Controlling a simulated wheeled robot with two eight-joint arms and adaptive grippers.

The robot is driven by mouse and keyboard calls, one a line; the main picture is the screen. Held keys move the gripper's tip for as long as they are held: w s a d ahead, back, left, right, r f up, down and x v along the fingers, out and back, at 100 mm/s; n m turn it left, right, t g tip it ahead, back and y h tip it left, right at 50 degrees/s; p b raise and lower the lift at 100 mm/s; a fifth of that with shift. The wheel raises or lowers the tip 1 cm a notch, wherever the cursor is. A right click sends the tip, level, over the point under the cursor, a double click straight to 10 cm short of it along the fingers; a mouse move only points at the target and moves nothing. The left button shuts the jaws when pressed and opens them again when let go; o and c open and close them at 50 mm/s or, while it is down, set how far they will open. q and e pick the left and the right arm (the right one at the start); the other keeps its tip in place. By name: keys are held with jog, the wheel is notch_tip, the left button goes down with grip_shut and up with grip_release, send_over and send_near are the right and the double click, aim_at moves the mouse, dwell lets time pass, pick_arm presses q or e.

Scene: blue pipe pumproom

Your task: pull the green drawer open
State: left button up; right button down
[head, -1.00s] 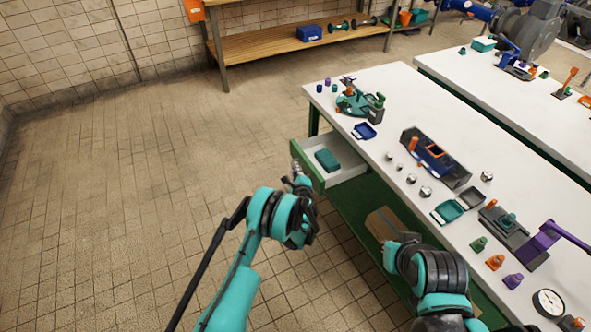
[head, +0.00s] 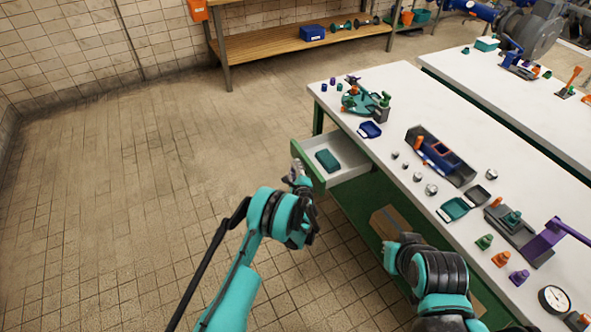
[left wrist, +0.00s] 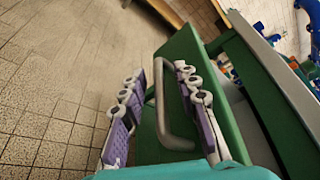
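The green drawer (head: 308,165) stands partly out of the near white-topped bench, and its pale inside shows. A teal box (head: 328,160) lies in it. My left gripper (head: 299,183) is at the drawer front, small and partly hidden by my arm in the head view. In the left wrist view my left gripper (left wrist: 160,72) has its purple-padded fingers apart, one on each side of the grey drawer handle (left wrist: 160,110). A gap shows beside the bar; contact is unclear. The green drawer front (left wrist: 190,50) lies behind the handle.
The bench top (head: 375,105) holds several small parts, trays and fixtures. A cardboard box (head: 388,222) sits below it. A wooden shelf (head: 290,42) stands at the back wall. The tiled floor left of the drawer is clear.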

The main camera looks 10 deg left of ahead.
pick_arm(q)
notch_tip(320, 180, up, 10)
dwell(0.4)
dwell(0.3)
jog(key=s+a+r+n+g, duration=0.2)
jog(key=s+a+r+n, duration=0.35)
jog(key=s+r, duration=0.35)
jog(key=s+a+r+n+g, duration=0.2)
jog(key=s+a+r+n, duration=0.35)
jog(key=s+r, duration=0.35)
jog(key=s+n+g+h, duration=0.2)
jog(key=s+n, duration=0.3)
jog(key=s, duration=0.9)
jog(key=s+d+f+n+g+h, duration=0.1)
jog(key=s+n, duration=0.4)
jog(key=s, duration=0.9)
jog(key=shift+d+n+g+h, duration=0.3)
jog(key=shift+g+h, duration=0.1)
jog(key=shift+h, duration=0.1)
